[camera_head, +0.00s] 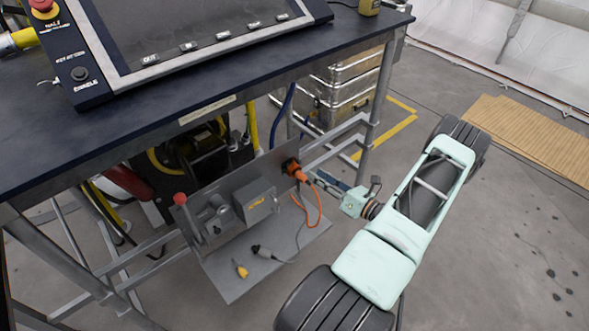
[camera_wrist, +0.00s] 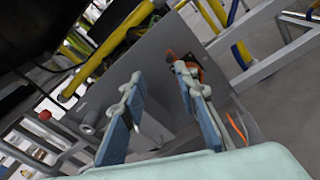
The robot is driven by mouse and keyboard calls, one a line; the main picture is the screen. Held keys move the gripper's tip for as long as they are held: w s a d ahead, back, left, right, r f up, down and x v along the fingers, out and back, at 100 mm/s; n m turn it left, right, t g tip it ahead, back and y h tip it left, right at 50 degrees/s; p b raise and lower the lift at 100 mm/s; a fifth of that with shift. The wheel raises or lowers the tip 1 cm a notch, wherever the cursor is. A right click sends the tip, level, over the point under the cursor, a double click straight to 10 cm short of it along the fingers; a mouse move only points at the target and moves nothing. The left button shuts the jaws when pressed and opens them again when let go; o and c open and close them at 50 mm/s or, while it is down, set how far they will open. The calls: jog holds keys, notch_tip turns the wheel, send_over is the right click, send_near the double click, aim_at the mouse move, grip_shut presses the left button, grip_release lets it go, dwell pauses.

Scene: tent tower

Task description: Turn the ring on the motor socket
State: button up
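An orange connector (camera_head: 294,170) sits in a dark socket at the upper right of the grey panel under the table; this looks like the motor socket. An orange cable (camera_head: 320,208) hangs from it. Its ring is too small to tell apart. My gripper (camera_head: 316,181) is close to the right of the connector in the head view. In the wrist view, my gripper (camera_wrist: 158,78) has its two blue-padded fingers apart with nothing held between them. The connector (camera_wrist: 193,71) shows there partly hidden behind the right finger. I cannot tell whether that finger touches it.
The panel (camera_head: 222,262) also carries a grey box (camera_head: 256,203), grey round fittings (camera_head: 214,216) and a red knob (camera_head: 180,199). A loose grey plug (camera_head: 262,251) and a yellow piece (camera_head: 241,270) lie on its lower plate. The table (camera_head: 215,85) overhangs it; a leg (camera_head: 383,85) stands behind.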

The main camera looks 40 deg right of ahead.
aim_at(299, 161)
jog(key=shift+m+t+h, duration=0.3)
jog(key=shift+h, duration=0.3)
jog(key=w, duration=0.3)
jog(key=w+f+b, duration=0.1)
jog(key=w, duration=0.6)
jog(key=shift+w+a+f+b, duration=0.2)
jog(key=shift+a+b, duration=0.2)
jog(key=shift+c, duration=0.5)
grip_shut()
